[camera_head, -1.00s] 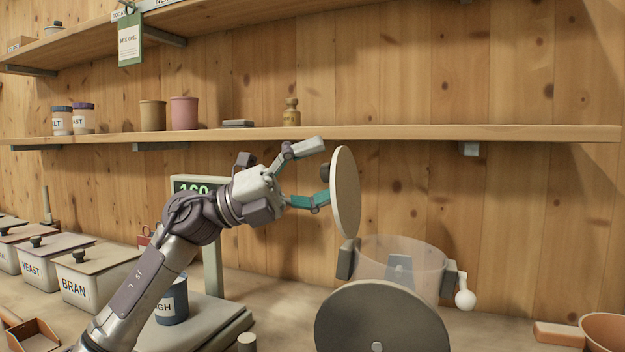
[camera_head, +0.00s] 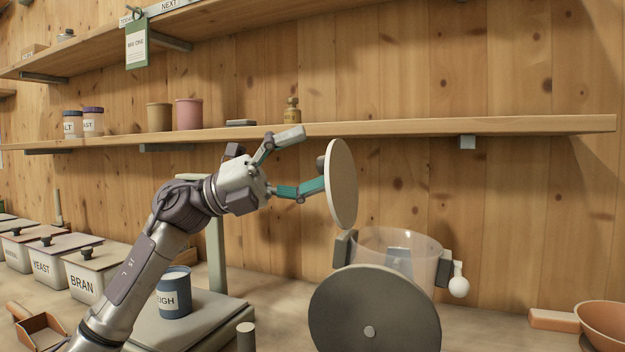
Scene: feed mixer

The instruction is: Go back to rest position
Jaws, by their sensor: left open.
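My left gripper (camera_head: 312,160) is open, its two fingers spread wide, one of them teal. It is raised in front of the wooden wall, just left of the mixer's round lid. The lid (camera_head: 343,185) stands upright on edge, open, with a dark knob facing the gripper. The lower finger's tip comes close to the lid; I cannot tell whether they touch. The mixer's clear drum (camera_head: 415,255) sits below, behind a large grey disc (camera_head: 374,315). My right gripper is not in view.
A blue cup (camera_head: 174,295) stands on the scale (camera_head: 205,325) beneath my left arm. Lidded bins, among them the bran bin (camera_head: 95,275), line the left. A scoop (camera_head: 40,330) lies at lower left. A brown bowl (camera_head: 605,322) is at right. A shelf (camera_head: 480,127) runs behind.

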